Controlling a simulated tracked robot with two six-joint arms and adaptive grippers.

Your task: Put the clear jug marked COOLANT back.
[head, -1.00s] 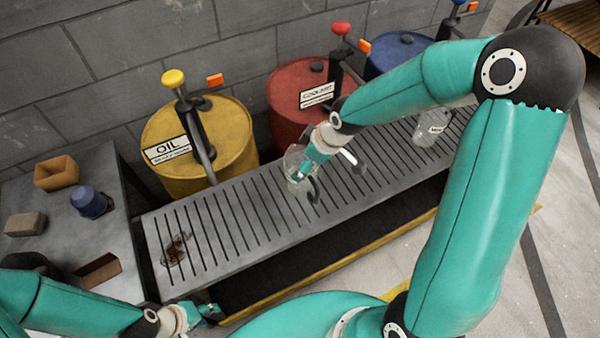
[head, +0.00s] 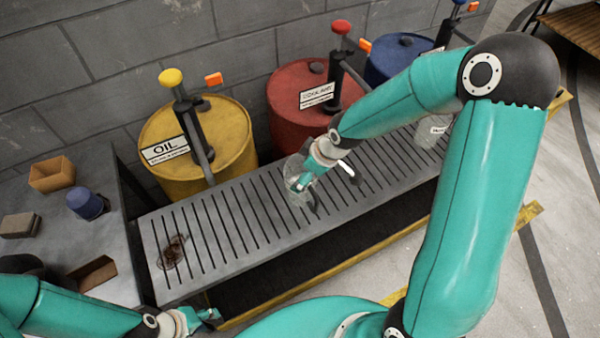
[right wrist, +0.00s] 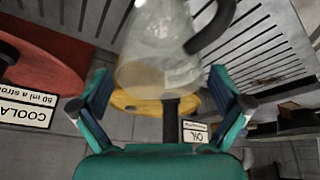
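A clear jug (head: 297,172) with a black handle stands on, or just over, the slatted grate (head: 222,222), in front of the gap between the yellow and red drums. No label on it is readable. My right gripper (head: 304,183) is at this jug. In the right wrist view the jug (right wrist: 158,60) is between the spread fingers, with a small gap seen on each side. Another clear jug (head: 430,133) with a white label stands further right on the grate, partly behind my right arm; its label is unreadable. My left gripper (head: 213,315) is low at the left, away from the jugs; its opening is unclear.
Behind the grate stand a yellow OIL drum (head: 231,137), a red drum marked COOLANT (head: 287,112) and a blue drum (head: 385,63), with pumps. A brown stain (head: 173,250) marks the grate's left end. A side table holds a blue cup (head: 85,203) and small boxes.

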